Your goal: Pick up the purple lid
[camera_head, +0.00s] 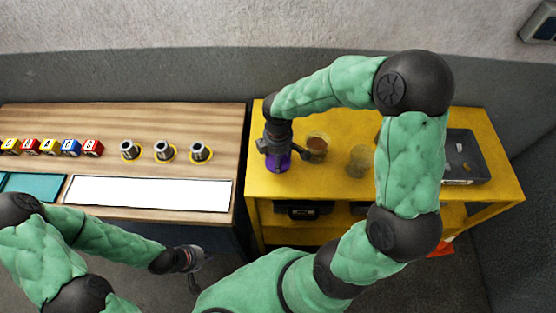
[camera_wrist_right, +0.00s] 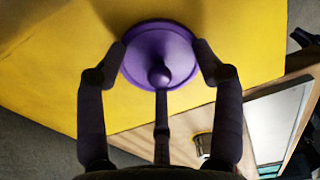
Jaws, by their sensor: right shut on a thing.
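The purple lid (camera_wrist_right: 160,55) is a round disc with a knob in the middle. In the right wrist view it sits between the fingers of my right gripper (camera_wrist_right: 160,62), which are shut on its rim from both sides. In the head view the purple lid (camera_head: 279,163) shows at the left end of the yellow table (camera_head: 340,190), partly hidden under my right gripper (camera_head: 274,150). I cannot tell whether the lid touches the tabletop. My left gripper (camera_head: 194,270) hangs empty in front of the wooden bench, its fingers apart.
A brownish jar (camera_head: 316,148) and a see-through jar (camera_head: 360,160) stand right of the lid. The wooden bench (camera_head: 190,120) holds several lettered blocks, metal parts on yellow rings and a white panel (camera_head: 150,193).

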